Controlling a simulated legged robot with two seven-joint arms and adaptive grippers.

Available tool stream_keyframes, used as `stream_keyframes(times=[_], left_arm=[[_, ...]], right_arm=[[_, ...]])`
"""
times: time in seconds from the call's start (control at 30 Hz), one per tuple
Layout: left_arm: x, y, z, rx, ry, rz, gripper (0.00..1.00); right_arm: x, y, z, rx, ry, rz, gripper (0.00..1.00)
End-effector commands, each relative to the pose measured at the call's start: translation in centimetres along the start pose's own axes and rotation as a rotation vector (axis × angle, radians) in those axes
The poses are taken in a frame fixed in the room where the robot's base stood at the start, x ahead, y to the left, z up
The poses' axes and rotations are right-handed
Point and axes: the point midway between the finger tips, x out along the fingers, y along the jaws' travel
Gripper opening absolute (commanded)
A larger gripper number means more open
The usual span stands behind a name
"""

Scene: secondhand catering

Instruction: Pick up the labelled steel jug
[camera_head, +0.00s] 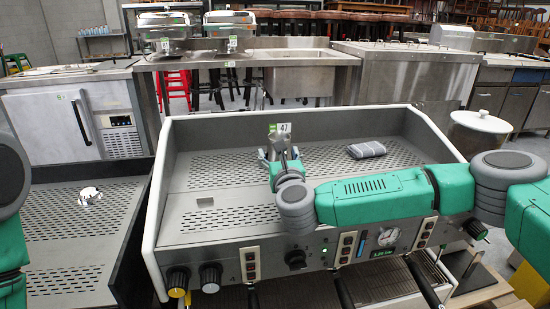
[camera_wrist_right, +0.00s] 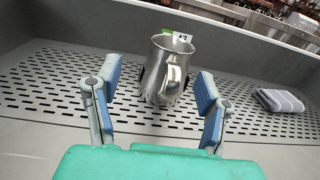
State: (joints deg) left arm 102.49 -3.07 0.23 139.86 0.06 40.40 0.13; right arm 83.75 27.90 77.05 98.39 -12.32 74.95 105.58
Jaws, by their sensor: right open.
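The steel jug (camera_wrist_right: 167,72) stands upright on the perforated top of the coffee machine, with its handle facing my right gripper. A green and white number tag (camera_head: 284,128) shows at the jug, reading 47 in the head view. My right gripper (camera_wrist_right: 158,88) is open, its blue-padded fingers apart to the left and right of the jug's sides in the wrist view. The jug is just beyond the fingertips or at them; no contact shows. In the head view my right gripper (camera_head: 278,160) hides most of the jug. My left gripper is out of view; only part of that arm shows.
A folded grey striped cloth (camera_head: 366,149) lies right of the jug; it also shows in the wrist view (camera_wrist_right: 279,100). The coffee machine's raised rim (camera_head: 300,108) surrounds the tray at the back and sides. The perforated surface left of the jug is mostly clear.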

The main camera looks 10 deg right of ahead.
Motion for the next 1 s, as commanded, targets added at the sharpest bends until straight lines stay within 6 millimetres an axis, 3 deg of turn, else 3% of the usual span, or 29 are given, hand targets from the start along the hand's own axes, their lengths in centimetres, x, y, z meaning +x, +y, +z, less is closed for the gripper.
stream_keyframes(times=[0.43, 0.73, 0.9, 1.0], left_arm=[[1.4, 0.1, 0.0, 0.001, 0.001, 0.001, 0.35], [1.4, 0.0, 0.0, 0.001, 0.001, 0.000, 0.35], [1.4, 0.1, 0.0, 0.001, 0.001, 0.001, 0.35], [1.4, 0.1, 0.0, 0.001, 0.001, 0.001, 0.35]], right_arm=[[5.0, -0.4, -1.0, -0.006, -0.001, -0.002, 0.63], [5.5, -0.8, -1.0, -0.001, 0.000, -0.001, 0.63], [5.5, -0.9, -1.0, 0.001, 0.000, -0.001, 0.04], [5.5, -0.8, -1.0, -0.002, 0.001, -0.001, 0.00]])
